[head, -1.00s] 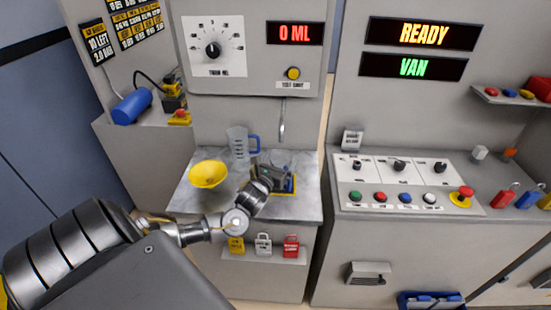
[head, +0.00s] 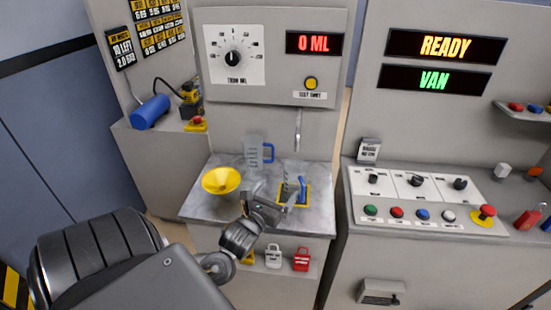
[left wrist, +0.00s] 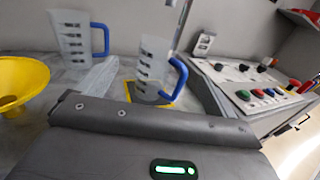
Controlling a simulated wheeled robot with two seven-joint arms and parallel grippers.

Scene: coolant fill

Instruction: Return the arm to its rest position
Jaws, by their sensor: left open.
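My left arm reaches in from the lower left in the head view. My left gripper (head: 272,198) is open and empty at the front of the grey bench, just left of a clear jug with a blue handle (head: 301,189). That jug stands on a yellow-edged square under the spout and is partly hidden by the gripper. In the left wrist view the jug (left wrist: 152,72) stands upright beyond the gripper, apart from its pale finger (left wrist: 97,78). My right gripper is not in view.
A second clear jug (head: 255,153) stands further back, and a yellow funnel (head: 221,181) sits at the left of the bench (head: 200,208). A spout (head: 298,130) hangs above. A button panel (head: 420,205) is at right.

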